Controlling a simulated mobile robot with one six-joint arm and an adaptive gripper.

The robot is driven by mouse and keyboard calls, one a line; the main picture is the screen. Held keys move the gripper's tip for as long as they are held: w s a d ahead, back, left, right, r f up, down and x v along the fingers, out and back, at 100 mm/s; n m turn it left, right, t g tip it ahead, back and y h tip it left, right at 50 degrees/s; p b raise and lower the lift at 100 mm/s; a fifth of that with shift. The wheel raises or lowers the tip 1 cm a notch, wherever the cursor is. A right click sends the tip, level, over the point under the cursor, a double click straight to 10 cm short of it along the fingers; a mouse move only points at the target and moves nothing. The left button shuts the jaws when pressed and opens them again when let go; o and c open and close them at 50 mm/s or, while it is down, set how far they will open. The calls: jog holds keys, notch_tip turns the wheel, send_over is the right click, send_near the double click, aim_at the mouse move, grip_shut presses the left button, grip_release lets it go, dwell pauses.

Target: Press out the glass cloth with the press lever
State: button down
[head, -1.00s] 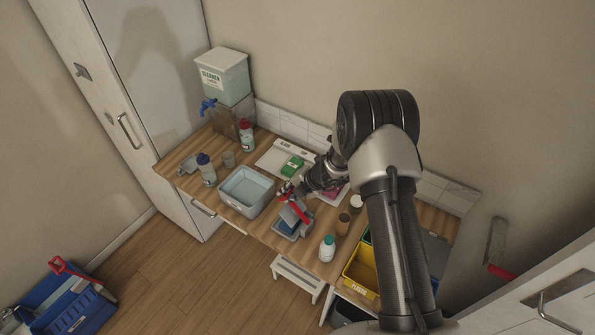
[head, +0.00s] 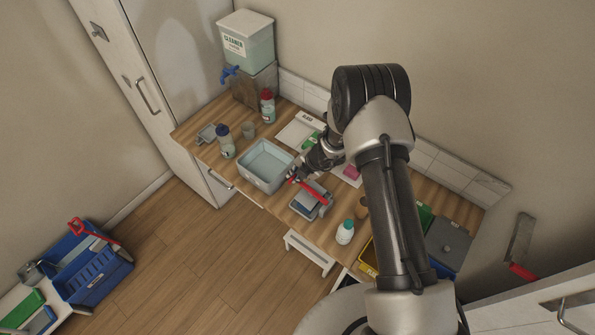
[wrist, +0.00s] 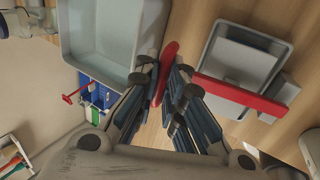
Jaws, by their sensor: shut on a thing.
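The press (head: 325,209) is a small grey tray-like unit on the counter with a red lever (head: 313,190). Part of the press interior is hidden by the lever.
A grey basin (head: 267,165) stands just left of the press. A white bottle with a teal cap (head: 345,232) stands to the right. A red-capped bottle (head: 267,105) and a cleaner dispenser (head: 246,42) stand at the back left. A white step stool (head: 309,252) is below the counter.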

aim_at(308, 188)
jog(key=shift+s+a+f, duration=0.1)
jog(key=shift+f, duration=0.55)
jog(key=shift+a, duration=0.1)
jog(key=c, duration=1.7)
grip_release()
jog(key=shift+r, duration=0.15)
jog(key=shift+w, duration=0.2)
jog(key=v, duration=1.2)
